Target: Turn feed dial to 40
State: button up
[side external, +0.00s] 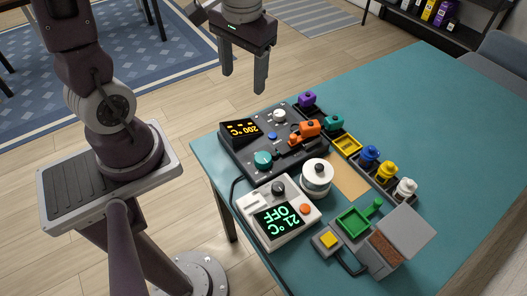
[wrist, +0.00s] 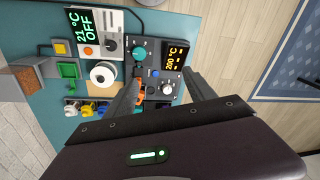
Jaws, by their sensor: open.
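A dark control unit (side external: 240,150) sits on the teal table, with an amber display (side external: 241,129) reading 200 °C. It carries a teal knob (side external: 263,159) and a white knob (side external: 279,115). In the wrist view, the teal knob (wrist: 140,54) and white knob (wrist: 167,89) also show. Labels and scale marks are too small to read, so I cannot tell which is the feed dial. My gripper (side external: 244,84) is open and empty, well above the unit's far end. In the wrist view, my gripper's fingers (wrist: 160,80) spread on either side of the white knob, and one partly hides the orange part.
An orange part (side external: 306,129) stands on the unit. A white station (side external: 280,217) reading 21 °C OFF, a white spool (side external: 316,175) and colored bottles (side external: 369,157) crowd nearby. The table's right side (side external: 450,130) is clear.

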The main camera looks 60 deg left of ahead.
jog(key=w+f+n+g+h, duration=0.2)
jog(key=w+f+g, duration=0.15)
jog(key=f, duration=0.65)
jog(key=n+h, duration=0.3)
send_near(263, 157)
jog(key=x, duration=0.8)
jog(key=shift+s+d+f, duration=0.1)
jog(key=shift+d+f, duration=0.05)
jog(key=shift+f, duration=0.1)
jog(key=c, duration=1.3)
jog(key=shift+c, duration=0.2)
